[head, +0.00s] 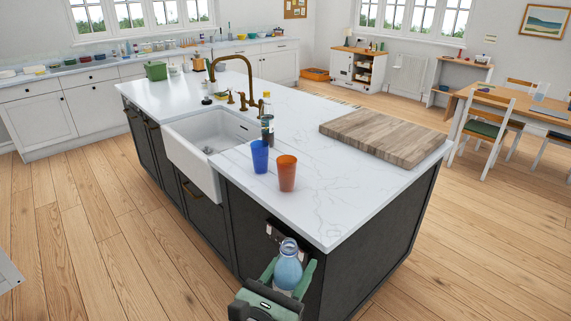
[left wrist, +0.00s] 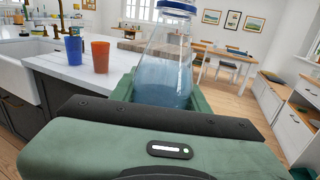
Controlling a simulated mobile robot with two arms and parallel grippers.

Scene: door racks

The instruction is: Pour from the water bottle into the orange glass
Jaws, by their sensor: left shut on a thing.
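The orange glass (head: 287,173) stands upright on the white island top near its front edge, and it also shows in the left wrist view (left wrist: 100,56). My left gripper (head: 290,276) is shut on the water bottle (head: 288,264), in front of the island and lower than its top in the head view. The bottle (left wrist: 165,65) is clear, holds bluish water and looks about upright, with a dark blue cap or ring at its top. The gripper's green fingers are on both sides of it. The bottle is apart from the glass. My right gripper is not in view.
A blue glass (head: 260,157) stands just left of the orange one, with a dark bottle (head: 267,128) behind. A wooden board (head: 387,136) lies to the right. The white sink (head: 200,150) and brass faucet (head: 236,72) are to the left. The front right island top is clear.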

